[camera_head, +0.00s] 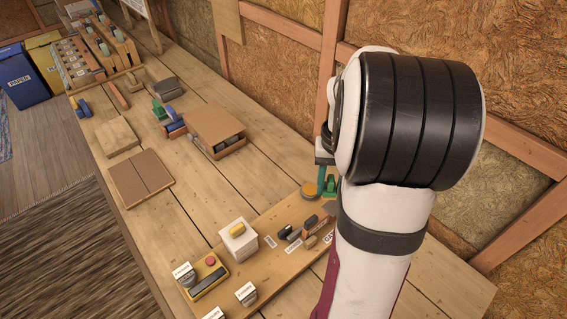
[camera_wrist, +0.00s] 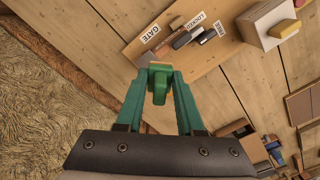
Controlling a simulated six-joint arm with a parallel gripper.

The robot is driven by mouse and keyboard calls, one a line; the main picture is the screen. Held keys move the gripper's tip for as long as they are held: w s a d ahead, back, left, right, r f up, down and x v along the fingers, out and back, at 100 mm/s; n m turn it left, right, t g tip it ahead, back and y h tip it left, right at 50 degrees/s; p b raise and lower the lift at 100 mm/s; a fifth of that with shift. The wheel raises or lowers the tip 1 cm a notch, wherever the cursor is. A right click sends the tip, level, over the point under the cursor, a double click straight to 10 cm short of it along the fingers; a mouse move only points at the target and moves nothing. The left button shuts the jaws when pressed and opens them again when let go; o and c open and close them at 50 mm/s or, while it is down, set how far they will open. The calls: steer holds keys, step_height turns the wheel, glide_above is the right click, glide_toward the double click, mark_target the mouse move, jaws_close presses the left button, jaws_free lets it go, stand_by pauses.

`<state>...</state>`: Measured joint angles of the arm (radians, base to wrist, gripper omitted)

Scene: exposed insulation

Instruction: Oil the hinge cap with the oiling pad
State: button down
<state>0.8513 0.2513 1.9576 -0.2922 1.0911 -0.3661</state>
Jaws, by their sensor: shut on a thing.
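My gripper (camera_wrist: 159,92) has two green fingers shut on a green piece (camera_wrist: 160,87), with a tan part at its far end. It is held over the table near the labelled board; I cannot tell for sure that it is the oiling pad. In the head view my gripper (camera_head: 327,184) is partly behind my arm, and a round orange-tan disc (camera_head: 310,189) shows beside it. A white block (camera_head: 238,238) with a yellow pad on top (camera_head: 238,230) stands on the board, left of several dark and brown pieces (camera_head: 310,222). I cannot make out which part is the hinge cap.
The wooden board (camera_head: 262,282) also carries a yellow box with a red button (camera_head: 208,275) and small white labelled blocks (camera_head: 246,293). Further back are an open-fronted brown box (camera_head: 215,127), flat brown panels (camera_head: 140,178) and racks. An insulated wall (camera_head: 280,70) runs along the right.

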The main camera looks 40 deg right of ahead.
steer(key=shift+s+f, duration=0.1)
steer(key=shift+f, duration=3.35)
steer(key=shift+d+f, duration=0.2)
steer(key=shift+f, duration=0.3)
steer(key=shift+d, duration=2.65)
steer(key=shift+a+r, duration=0.2)
steer(key=shift+a, duration=2.6)
steer(key=shift+d, duration=3)
steer(key=shift+a+r, duration=0.1)
steer(key=shift+a, duration=2.7)
steer(key=shift+a+r, duration=0.1)
steer(key=shift+a, duration=0.1)
steer(key=shift+r, duration=3.6)
